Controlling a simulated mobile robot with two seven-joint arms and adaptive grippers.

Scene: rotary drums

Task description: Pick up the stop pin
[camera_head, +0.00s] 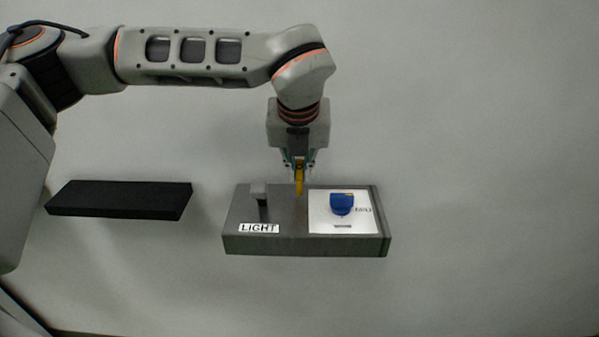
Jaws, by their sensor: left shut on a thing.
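My left gripper (299,178) points down over the middle of a grey box (285,215). It is shut on a yellow, upright piece, which looks like the stop pin (299,182). The lower end of the pin is at or just above the top of the box; I cannot tell whether it touches. The fingers partly hide the pin's upper part. My right gripper is not in view.
On the box, a blue knob (341,204) sits on a white plate (320,221) at the right. A small grey block (259,191) stands at the left, above a LIGHT label (259,228). A black slab (120,199) lies farther left. The right side is clear.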

